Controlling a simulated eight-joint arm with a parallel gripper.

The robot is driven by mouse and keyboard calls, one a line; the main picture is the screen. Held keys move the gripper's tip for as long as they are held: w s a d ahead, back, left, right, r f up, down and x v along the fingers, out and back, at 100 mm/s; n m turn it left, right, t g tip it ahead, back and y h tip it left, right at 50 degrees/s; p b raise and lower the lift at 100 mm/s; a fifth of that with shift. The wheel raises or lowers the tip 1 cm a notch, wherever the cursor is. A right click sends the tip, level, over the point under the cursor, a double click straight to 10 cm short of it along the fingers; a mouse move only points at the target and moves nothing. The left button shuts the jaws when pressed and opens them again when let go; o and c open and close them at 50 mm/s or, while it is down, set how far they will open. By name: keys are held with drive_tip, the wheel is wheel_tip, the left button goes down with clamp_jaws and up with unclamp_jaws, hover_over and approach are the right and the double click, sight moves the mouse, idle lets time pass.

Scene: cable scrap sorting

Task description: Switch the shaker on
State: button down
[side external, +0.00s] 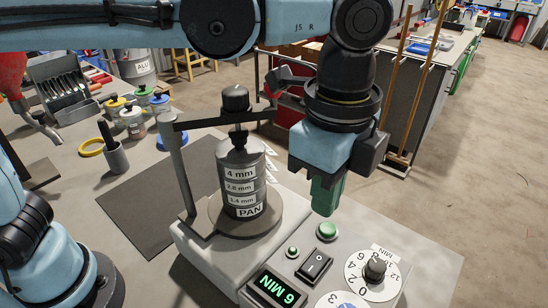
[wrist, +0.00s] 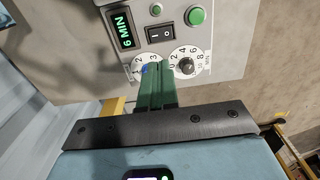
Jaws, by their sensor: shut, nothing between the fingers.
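The shaker (side external: 194,250) carries a clamped stack of dark sieves (side external: 241,180) labelled 4 mm, 2.8 mm, 1.4 mm and PAN. Its panel has a black rocker switch (side external: 314,265) marked I and O, seen too in the wrist view (wrist: 160,32); I cannot tell which side is pressed. A large green button (side external: 327,230) and a smaller green button or lamp (side external: 292,252) sit near it. The lit display (wrist: 123,28) reads 6 MIN. My gripper (side external: 325,208) has its green fingers shut and empty, apart from the panel, above the large green button in the side view.
A minute dial (side external: 372,275) and a second dial (side external: 342,301) are on the panel; my fingers partly cover the second in the wrist view. The clamp post (side external: 178,170) and crossbar stand left of my gripper. Jars and a cup (side external: 115,157) stand farther left.

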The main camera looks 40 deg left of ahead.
sight(320, 258)
drive_tip(key=shift+r, duration=0.85)
drive_tip(key=shift+w+f, duration=0.1)
drive_tip(key=shift+w, duration=0.65)
wheel_tip(320, 258, down, 14)
idle(0.4)
